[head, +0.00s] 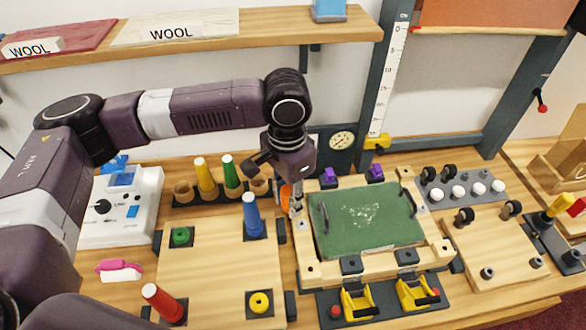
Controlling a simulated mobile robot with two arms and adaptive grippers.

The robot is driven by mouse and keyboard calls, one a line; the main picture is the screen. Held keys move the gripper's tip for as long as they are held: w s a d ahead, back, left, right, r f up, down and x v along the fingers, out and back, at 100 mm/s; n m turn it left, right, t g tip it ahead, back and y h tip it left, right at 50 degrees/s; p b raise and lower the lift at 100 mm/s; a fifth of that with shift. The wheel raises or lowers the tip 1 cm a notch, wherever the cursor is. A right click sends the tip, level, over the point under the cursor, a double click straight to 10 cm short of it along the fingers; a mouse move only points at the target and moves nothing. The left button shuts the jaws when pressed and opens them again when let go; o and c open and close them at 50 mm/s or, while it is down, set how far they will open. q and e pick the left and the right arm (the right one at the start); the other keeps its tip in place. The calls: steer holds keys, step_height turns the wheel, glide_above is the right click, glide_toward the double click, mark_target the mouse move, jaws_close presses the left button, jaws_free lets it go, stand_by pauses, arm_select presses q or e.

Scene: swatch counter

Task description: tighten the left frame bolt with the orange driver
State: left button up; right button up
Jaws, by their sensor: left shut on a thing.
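My left gripper (289,182) hangs over the back left corner of the wooden frame (322,269), pointing down. It is shut on the orange driver (285,196), of which only a small orange part shows below the jaws. The frame surrounds a green panel (368,222) with a pale scuffed patch. The driver is at the frame's left side; its tip and the bolt under it are too small and hidden to tell whether they touch. My right gripper is out of view.
Yellow clamps (357,302) stand in front; a gauge (341,140) stands behind.

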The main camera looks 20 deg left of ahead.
arm_select(q)
steer(key=w+f+m+b, duration=0.1)
steer(key=w+d+f+m+b, duration=0.1)
steer(key=f, duration=0.1)
steer(key=w+d+f+b, duration=0.1)
steer(key=f+b, duration=0.1)
steer(key=shift+w+d+f+m, duration=0.1)
steer(key=shift+w+d+m, duration=0.05)
steer(key=shift+w+m, duration=0.2)
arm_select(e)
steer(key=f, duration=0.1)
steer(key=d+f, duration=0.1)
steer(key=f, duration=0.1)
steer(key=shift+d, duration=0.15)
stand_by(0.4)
arm_select(q)
steer(key=shift+s, duration=0.1)
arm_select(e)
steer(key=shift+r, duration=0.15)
arm_select(q)
steer(key=shift+p, duration=0.65)
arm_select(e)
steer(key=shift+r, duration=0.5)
